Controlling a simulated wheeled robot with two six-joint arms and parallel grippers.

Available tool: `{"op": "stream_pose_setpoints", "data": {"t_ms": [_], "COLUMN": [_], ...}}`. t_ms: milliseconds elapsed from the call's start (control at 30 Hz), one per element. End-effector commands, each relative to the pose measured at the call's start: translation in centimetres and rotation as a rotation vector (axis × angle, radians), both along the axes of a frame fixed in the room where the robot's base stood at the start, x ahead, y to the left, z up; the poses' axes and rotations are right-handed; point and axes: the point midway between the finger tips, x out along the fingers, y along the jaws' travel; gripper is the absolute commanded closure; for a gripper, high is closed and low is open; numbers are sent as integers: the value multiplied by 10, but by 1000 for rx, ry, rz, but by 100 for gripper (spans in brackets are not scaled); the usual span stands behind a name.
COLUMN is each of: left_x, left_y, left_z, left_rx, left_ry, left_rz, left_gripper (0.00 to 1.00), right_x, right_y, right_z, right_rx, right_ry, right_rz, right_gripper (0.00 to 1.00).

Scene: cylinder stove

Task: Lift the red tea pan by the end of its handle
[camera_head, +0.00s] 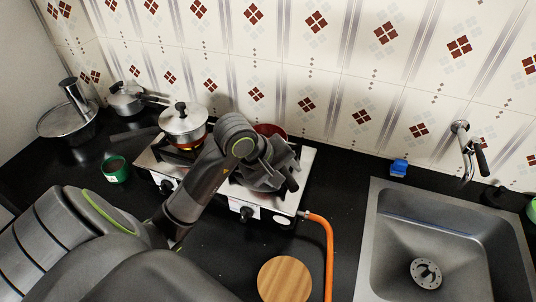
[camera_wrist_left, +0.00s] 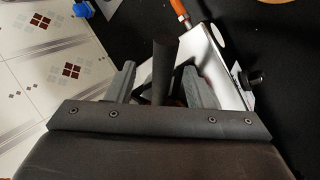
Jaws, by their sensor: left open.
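The red tea pan (camera_head: 268,130) is on the right side of the stove in the head view. Only a bit of its red rim shows; my left arm and gripper hide the rest. My left gripper (camera_head: 286,178) is over the right part of the stove, with its jaws open. In the left wrist view, a dark rod that looks like the pan's handle (camera_wrist_left: 166,60) stands between the two spread fingers of the gripper (camera_wrist_left: 158,72), with gaps at its sides. I cannot tell whether a finger touches it. My right gripper is not in view.
The stove (camera_head: 289,199) has an orange hose (camera_head: 329,250) at its right. A lidded silver pot (camera_head: 183,124) is on its left burner. A green cup (camera_head: 115,170), a round wooden board (camera_head: 285,280), a blue item (camera_head: 399,167) and a sink (camera_head: 374,235) are around it. The tiled wall is close behind.

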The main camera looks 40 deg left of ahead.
Motion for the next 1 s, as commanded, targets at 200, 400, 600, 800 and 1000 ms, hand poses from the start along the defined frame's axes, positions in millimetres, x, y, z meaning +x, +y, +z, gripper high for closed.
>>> {"op": "stream_pose_setpoints", "data": {"t_ms": [200, 400, 600, 800, 1000], "left_x": [4, 15, 22, 22, 22], "left_y": [-4, -11, -14, -14, -14], "left_z": [-9, -33, -46, -47, -47], "left_rx": [-3, -3, 0, 1, 1], "left_ry": [4, 4, 0, -2, -1], "left_rz": [2, 2, 1, 0, 0], "left_gripper": [53, 53, 53, 53, 75], "right_x": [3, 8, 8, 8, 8], "right_y": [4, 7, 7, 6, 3], "right_z": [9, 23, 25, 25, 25], "right_rx": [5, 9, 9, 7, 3], "right_ry": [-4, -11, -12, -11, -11], "right_rz": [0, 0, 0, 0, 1], "right_gripper": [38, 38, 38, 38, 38]}}
